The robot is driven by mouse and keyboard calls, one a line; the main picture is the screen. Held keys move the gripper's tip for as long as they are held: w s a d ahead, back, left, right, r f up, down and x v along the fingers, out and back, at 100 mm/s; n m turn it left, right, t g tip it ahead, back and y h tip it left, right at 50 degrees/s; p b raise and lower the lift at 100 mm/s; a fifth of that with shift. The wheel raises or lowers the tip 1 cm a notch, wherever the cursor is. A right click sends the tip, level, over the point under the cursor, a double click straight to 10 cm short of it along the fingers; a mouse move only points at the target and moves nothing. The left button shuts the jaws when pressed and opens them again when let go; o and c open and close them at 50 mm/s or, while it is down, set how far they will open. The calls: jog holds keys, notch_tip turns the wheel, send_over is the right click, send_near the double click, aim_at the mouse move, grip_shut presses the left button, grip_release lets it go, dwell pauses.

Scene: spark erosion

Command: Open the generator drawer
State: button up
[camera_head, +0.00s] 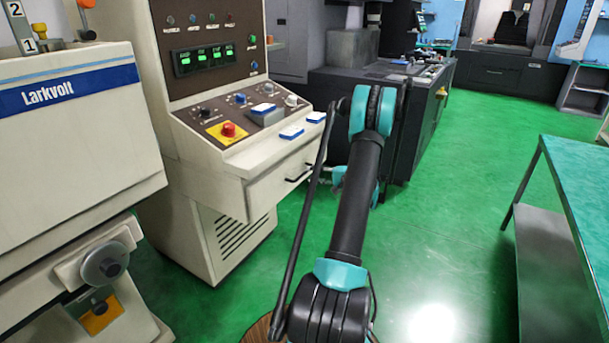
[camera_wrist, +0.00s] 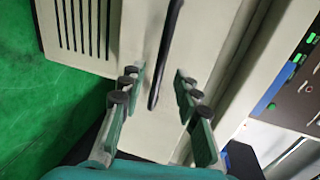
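The generator (camera_head: 195,90) is a beige console with a control panel, at the left centre of the head view. Its drawer (camera_head: 268,192) is below the panel and looks shut. The drawer's black bar handle (camera_head: 298,175) shows beside my arm. In the wrist view the handle (camera_wrist: 165,55) runs down the beige drawer front (camera_wrist: 200,45). My gripper (camera_wrist: 159,76) is open, with one finger on each side of the handle's line. The handle's lower end reaches between the fingers. I cannot tell whether they touch it. In the head view my arm mostly hides the gripper.
A beige Larkvolt machine (camera_head: 70,120) stands at the left front. A dark machine (camera_head: 385,110) is behind my arm. A green-topped table (camera_head: 580,180) is at the right. The green floor (camera_head: 460,220) between is clear. Blue-and-white items (camera_head: 291,132) lie on the console ledge.

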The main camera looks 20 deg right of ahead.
aim_at(304, 173)
jog(key=shift+x, duration=2.5)
grip_shut()
